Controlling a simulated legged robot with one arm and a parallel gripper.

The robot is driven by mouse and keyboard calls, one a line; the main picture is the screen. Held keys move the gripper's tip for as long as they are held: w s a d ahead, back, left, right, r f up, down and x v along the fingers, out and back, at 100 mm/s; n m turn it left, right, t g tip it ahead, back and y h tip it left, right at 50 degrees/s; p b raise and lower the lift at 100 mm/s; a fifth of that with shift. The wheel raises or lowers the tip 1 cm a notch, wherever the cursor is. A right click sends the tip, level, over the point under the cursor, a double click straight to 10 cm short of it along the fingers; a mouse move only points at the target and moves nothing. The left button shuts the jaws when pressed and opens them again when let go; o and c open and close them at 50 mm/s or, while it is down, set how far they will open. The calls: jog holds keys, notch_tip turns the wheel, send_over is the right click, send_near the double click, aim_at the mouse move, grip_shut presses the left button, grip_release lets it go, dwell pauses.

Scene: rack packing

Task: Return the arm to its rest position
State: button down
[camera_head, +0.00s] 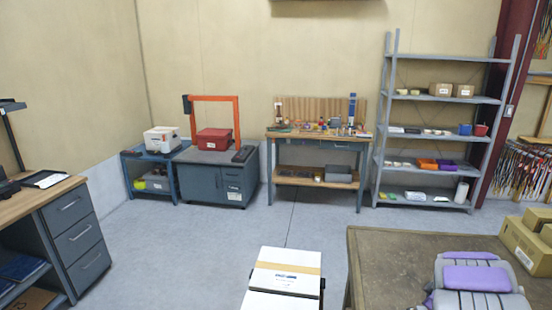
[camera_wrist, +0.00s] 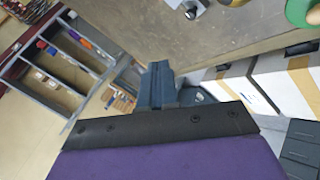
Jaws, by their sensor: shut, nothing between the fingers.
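My gripper (camera_wrist: 158,70) shows in the wrist view beyond a purple and black edge. Its dark fingers are together with nothing between them. It points toward the room and lies near the edge of a brown worktable (camera_wrist: 225,38), apart from any object it could hold. I cannot make out the gripper in the head view.
A white box with a tan stripe (camera_head: 285,278) stands at the front centre. The worktable (camera_head: 400,250) is at the right, with cardboard boxes (camera_head: 528,240). A wooden bench (camera_head: 320,134), grey shelves (camera_head: 440,140) and drawers (camera_head: 78,235) stand farther off. The middle floor is clear.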

jog(key=s+a+r+m+g+h, duration=0.2)
jog(key=s+a+r+m+g, duration=0.3)
jog(key=s+a+r, duration=0.8)
jog(key=s+a+r+m+g+y, duration=0.1)
jog(key=s+a+g+y, duration=0.3)
jog(key=s+a, duration=2.1)
jog(key=shift+s+r+g+y, duration=0.4)
jog(key=shift+s+r+y, duration=0.15)
jog(key=shift+s+y, duration=0.6)
jog(key=shift+s, duration=0.1)
